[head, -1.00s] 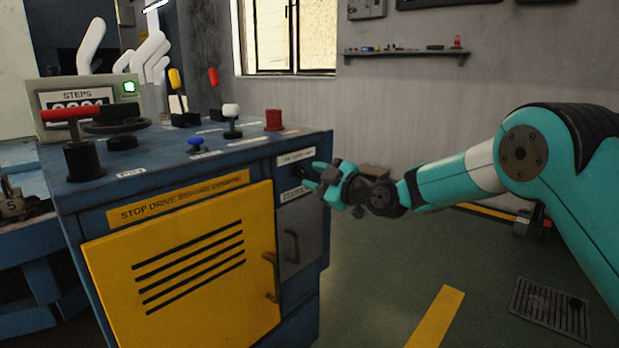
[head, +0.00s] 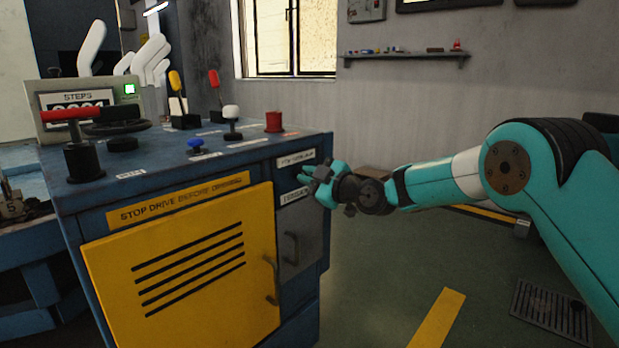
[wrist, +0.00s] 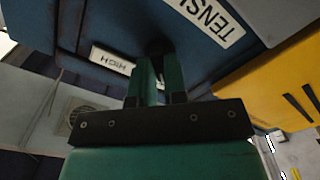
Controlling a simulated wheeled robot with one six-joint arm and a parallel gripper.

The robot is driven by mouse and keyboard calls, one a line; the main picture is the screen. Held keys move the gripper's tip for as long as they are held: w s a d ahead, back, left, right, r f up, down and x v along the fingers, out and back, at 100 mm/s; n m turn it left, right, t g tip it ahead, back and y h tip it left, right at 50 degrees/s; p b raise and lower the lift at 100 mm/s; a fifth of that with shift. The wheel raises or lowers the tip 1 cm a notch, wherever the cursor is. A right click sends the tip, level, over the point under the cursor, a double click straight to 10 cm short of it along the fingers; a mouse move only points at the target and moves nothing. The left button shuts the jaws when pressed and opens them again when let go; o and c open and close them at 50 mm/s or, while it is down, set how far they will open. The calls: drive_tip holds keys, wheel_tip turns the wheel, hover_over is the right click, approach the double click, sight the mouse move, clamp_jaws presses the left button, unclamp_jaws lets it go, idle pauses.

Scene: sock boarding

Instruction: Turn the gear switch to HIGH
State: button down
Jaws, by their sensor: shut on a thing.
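My gripper (head: 310,176) is at the narrow right part of the blue cabinet's front, between two white labels. In the wrist view its two green fingers (wrist: 158,78) reach to the blue panel and are shut on a small dark part. I take this to be the gear switch; it is almost wholly hidden by the fingers, so its setting cannot be told. A white HIGH label (wrist: 112,61) is upside down left of the fingers. A larger label beginning TENS (wrist: 212,18) is at the upper right.
The blue cabinet's top (head: 150,165) carries a red-handled lever (head: 70,115), a blue button (head: 195,144), a white knob (head: 231,111) and a red cylinder (head: 273,121). Below the gripper is a grey door (head: 297,240) with a handle; a yellow door (head: 185,285) is left. The floor at right is open.

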drive_tip(key=shift+m, duration=0.3)
drive_tip(key=shift+f+m+p, duration=0.2)
drive_tip(key=shift+m+p, duration=4.15)
drive_tip(key=shift+m, duration=4.35)
drive_tip(key=shift+f, duration=0.1)
drive_tip(key=shift+s, duration=0.1)
drive_tip(key=c, duration=1.2)
unclamp_jaws()
drive_tip(key=shift+a, duration=0.1)
drive_tip(key=shift+o, duration=0.2)
drive_tip(key=shift+r, duration=0.2)
